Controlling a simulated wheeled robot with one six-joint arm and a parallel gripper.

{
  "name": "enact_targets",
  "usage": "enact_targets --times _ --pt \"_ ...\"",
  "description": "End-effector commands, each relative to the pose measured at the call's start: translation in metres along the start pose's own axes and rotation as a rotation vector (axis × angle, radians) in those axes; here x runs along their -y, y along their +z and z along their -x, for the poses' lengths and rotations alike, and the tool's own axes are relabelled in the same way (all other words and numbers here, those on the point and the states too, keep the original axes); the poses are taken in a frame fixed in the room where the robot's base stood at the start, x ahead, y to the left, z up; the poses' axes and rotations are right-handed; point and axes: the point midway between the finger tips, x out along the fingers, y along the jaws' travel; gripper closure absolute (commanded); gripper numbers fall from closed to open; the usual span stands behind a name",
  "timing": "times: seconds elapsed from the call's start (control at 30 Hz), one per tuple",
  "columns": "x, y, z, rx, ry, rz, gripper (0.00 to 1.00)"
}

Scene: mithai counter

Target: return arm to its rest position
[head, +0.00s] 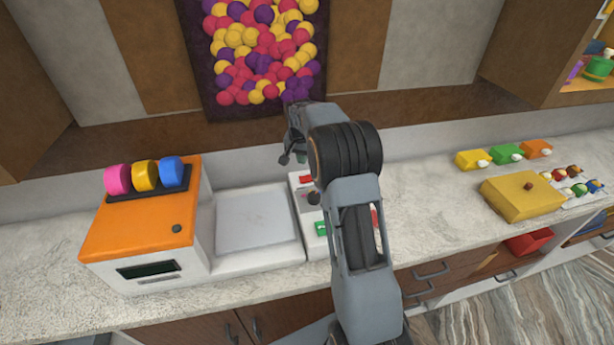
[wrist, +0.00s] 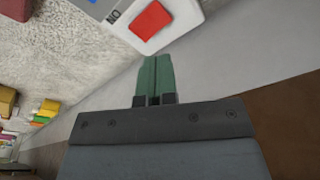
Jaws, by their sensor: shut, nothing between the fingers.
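My arm reaches up over the counter in the head view, in front of the wall. My gripper (wrist: 153,82) shows in the wrist view with its two green fingers pressed together and nothing between them. In the head view the gripper is mostly hidden behind my own arm. In the wrist view the fingertips lie just below the white panel (wrist: 168,40) with a red button (wrist: 150,19). I cannot tell the exact gap between the fingers and the panel.
An orange machine (head: 140,228) with coloured discs and a pale flat plate (head: 255,220) stand left of my arm. The button panel (head: 303,205) is partly behind my arm. A yellow box (head: 520,198) and small coloured blocks (head: 507,154) stand at right. Counter between is clear.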

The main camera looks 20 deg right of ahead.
Motion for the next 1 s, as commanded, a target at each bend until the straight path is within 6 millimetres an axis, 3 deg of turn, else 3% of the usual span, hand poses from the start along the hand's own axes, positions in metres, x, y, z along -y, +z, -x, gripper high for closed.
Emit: enact_targets --times 0.47,0.57,0.63,1.0 --pt "0.001 0.000 -0.002 -0.003 -0.004 0.061 1.00" --pt "-0.009 0.022 -0.022 0.055 0.014 0.149 1.00" --pt "-0.017 0.041 -0.019 0.075 0.013 0.210 1.00" --pt "-0.059 0.165 0.055 0.035 -0.055 0.508 1.00"
